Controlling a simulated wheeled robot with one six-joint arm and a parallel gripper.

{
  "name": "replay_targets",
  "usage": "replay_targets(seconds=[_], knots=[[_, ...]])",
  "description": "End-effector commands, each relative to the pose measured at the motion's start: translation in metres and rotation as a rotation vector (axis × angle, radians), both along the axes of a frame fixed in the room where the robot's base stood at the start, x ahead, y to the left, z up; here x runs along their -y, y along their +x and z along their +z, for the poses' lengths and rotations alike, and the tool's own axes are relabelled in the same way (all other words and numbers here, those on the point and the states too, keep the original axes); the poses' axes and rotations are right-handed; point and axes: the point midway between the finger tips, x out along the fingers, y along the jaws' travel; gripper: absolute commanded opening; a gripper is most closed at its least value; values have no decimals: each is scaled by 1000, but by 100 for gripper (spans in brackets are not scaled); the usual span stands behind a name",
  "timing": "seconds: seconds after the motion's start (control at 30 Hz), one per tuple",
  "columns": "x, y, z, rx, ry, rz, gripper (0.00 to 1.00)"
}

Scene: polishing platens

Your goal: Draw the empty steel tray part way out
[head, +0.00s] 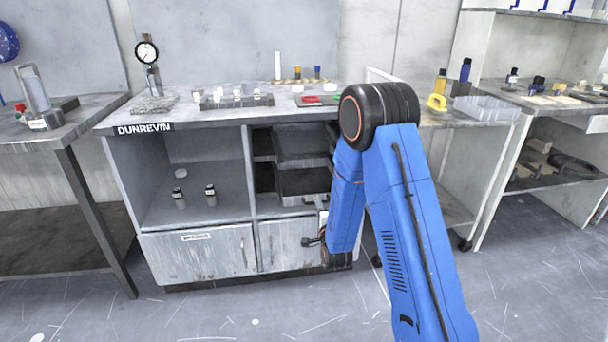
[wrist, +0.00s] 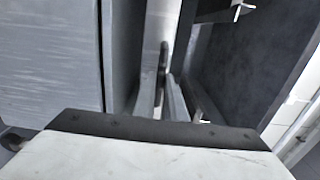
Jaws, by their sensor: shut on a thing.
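In the head view, the right-hand open bay of the bench cabinet holds dark tray-like shapes, an upper one (head: 300,142) and a lower one (head: 303,183). My blue arm covers the right side of this bay and hides my jaws there. In the wrist view, my gripper (wrist: 166,100) is shut on the edge of the steel tray, a pale upright strip (wrist: 163,30). The fingers stand close together at it. A broad dark surface lies to the right of the strip. I cannot tell from these views how far out the tray stands.
Scratched grey cabinet fronts (head: 200,252) lie below the bay; one panel (wrist: 50,60) is close on the left in the wrist view. The bench top (head: 205,115) bears a dial gauge (head: 147,55) and small parts. Floor in front is clear.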

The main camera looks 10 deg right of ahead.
Motion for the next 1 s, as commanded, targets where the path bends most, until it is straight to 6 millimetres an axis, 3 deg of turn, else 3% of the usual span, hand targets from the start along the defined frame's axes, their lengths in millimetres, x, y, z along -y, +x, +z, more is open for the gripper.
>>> replay_targets(seconds=[1.0], knots=[[0,-32,-1,-1,0,0,0]])
